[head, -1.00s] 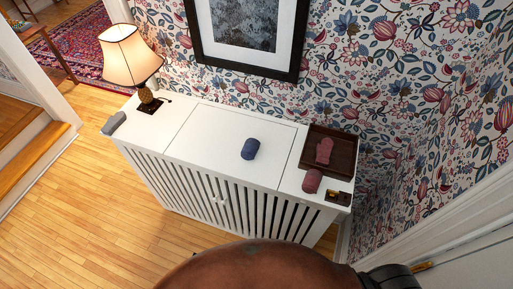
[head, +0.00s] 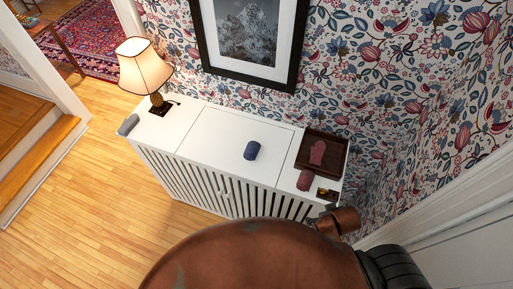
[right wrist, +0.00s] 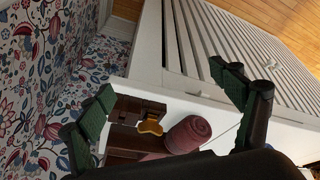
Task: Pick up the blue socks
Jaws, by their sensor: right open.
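The blue socks (head: 251,150) are a rolled bundle lying on the middle of the white slatted cabinet's top (head: 215,145), clear of other objects. In the head view only a small part of my right arm's end shows beyond the brown body part, right of and nearer than the socks. My left gripper is not in view.
A red rolled bundle (head: 305,180) lies beside a dark wooden tray (head: 338,169) holding a red item (head: 318,153). A small dark box with brass (head: 327,194) sits at the corner. A lamp (head: 146,70) and grey roll (head: 128,125) occupy the left end.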

